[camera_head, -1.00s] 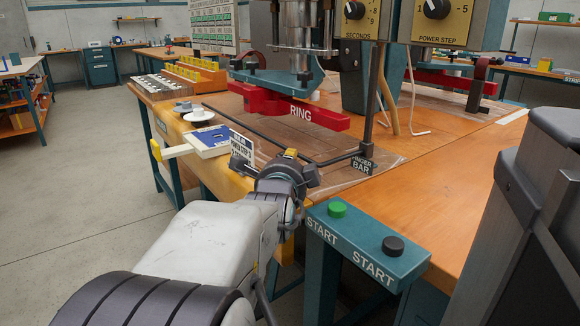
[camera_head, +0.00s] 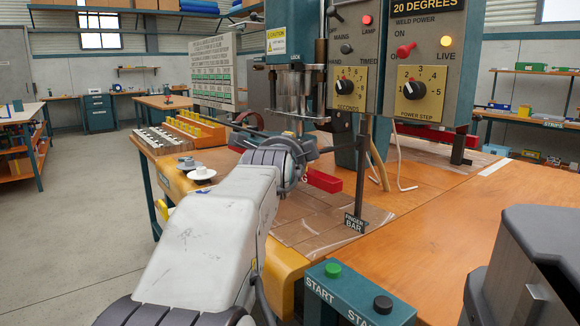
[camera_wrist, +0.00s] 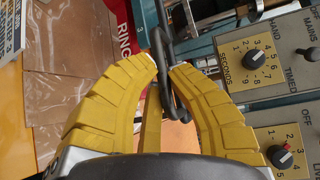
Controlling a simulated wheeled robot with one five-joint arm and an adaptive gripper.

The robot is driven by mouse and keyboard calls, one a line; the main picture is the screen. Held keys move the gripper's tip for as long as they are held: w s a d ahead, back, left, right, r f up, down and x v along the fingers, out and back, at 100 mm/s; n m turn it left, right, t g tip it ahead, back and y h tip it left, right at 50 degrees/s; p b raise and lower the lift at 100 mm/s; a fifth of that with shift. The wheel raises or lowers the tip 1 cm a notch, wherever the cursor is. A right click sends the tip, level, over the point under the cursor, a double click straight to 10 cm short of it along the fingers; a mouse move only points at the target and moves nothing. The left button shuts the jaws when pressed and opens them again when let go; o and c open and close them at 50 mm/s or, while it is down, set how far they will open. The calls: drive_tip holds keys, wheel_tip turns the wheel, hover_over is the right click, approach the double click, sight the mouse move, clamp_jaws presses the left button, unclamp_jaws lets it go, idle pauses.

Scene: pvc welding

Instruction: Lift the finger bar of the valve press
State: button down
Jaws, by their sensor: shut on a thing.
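The finger bar (camera_head: 333,148) is a thin dark rod running sideways at the upright post (camera_head: 363,185) of the valve press. It stands well above the table top. My gripper (camera_head: 304,152) is at the bar, in front of the press, and hides part of it. In the wrist view, the yellow fingers of my gripper (camera_wrist: 166,66) close around the dark finger bar (camera_wrist: 159,45), which passes between their tips. A FINGER BAR label (camera_head: 355,223) is at the foot of the post. The red ring part (camera_head: 323,181) is partly hidden behind my arm.
The press control panel (camera_head: 424,60) with dials stands close to the right of the bar. A START button box (camera_head: 356,296) is at the table's front edge. White and grey round parts (camera_head: 201,174) lie to the left.

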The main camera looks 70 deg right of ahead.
drive_tip(key=shift+w+r, duration=0.15)
drive_tip(key=shift+r, duration=0.5)
drive_tip(key=c, duration=1.5)
unclamp_jaws()
drive_tip(key=shift+w+f, duration=0.1)
drive_tip(key=shift+w, duration=0.05)
drive_tip(key=o, duration=0.3)
drive_tip(key=shift+o, duration=0.2)
drive_tip(key=shift+a, duration=0.1)
drive_tip(key=v, duration=1.1)
drive_tip(key=shift+s+a, duration=0.2)
drive_tip(key=shift+a, duration=0.2)
